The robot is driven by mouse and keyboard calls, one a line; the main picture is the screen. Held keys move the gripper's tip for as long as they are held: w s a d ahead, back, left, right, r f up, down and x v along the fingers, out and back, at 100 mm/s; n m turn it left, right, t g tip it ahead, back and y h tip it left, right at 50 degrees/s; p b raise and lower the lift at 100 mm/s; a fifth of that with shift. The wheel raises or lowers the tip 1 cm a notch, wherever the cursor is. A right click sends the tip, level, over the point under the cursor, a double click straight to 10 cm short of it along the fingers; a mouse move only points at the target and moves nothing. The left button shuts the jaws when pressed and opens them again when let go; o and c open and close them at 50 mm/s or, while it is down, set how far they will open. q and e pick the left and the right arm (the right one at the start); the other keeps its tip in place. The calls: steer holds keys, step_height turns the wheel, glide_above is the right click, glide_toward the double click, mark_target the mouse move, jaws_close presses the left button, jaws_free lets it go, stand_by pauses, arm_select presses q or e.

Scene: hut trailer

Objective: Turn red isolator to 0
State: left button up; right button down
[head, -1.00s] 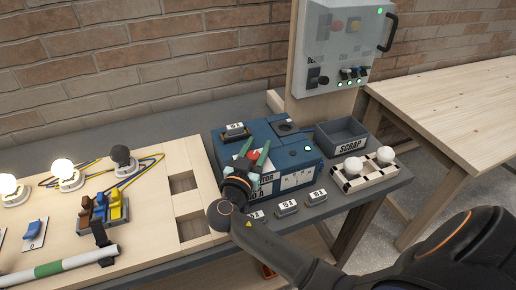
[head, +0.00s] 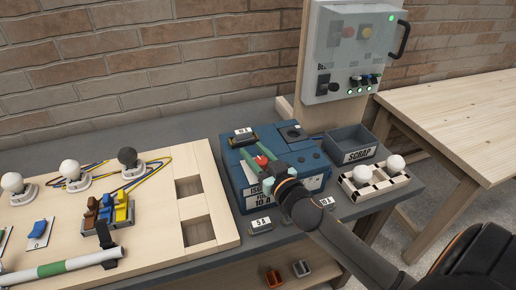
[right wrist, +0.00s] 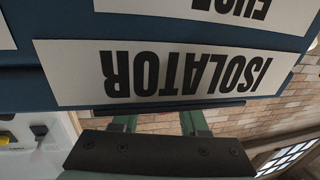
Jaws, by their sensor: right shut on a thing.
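The red isolator (head: 262,160) is a small red handle on top of the blue box (head: 312,160). My right gripper (head: 261,164) is shut on it, with a green finger on each side. The handle is mostly covered by the fingers, so its exact angle and any 0 mark cannot be read. In the right wrist view, the box's ISOLATOR label (right wrist: 185,75) appears upside down, and the green fingers (right wrist: 158,123) run behind its edge; the handle is hidden there. My left gripper is not in view.
A grey SCRAP bin (head: 375,137) and a rack with white bulbs (head: 350,187) stand right of the box. Labelled fuses (head: 260,227) lie in front. A wooden board with three dull lamps (head: 70,172) is at left. A control panel (head: 352,50) stands behind.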

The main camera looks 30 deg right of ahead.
steer(key=n+y, duration=0.1)
steer(key=y, duration=0.1)
steer(key=n+y+p, duration=0.1)
steer(key=y, duration=0.1)
steer(key=shift+a+r+n, duration=0.15)
steer(key=shift+a+n, duration=0.1)
steer(key=shift+n, duration=0.05)
steer(key=shift+s+a+n+g+y, duration=0.15)
steer(key=shift+n+g+y, duration=0.1)
steer(key=shift+n+y, duration=0.3)
steer(key=shift+w+a+n+g+y, duration=0.1)
steer(key=shift+n+g+y, duration=0.2)
steer(key=shift+y, duration=0.5)
steer(key=shift+s+a+n+g+y, duration=0.15)
steer(key=shift+n+g+y, duration=0.1)
steer(key=shift+n+y, duration=0.3)
steer(key=shift+w, duration=0.1)
steer(key=shift+c, duration=2.1)
jaws_free()
steer(key=shift+s+d+f, duration=0.2)
steer(key=shift+s+f, duration=0.05)
steer(key=shift+s, duration=0.35)
steer(key=v, duration=1.1)
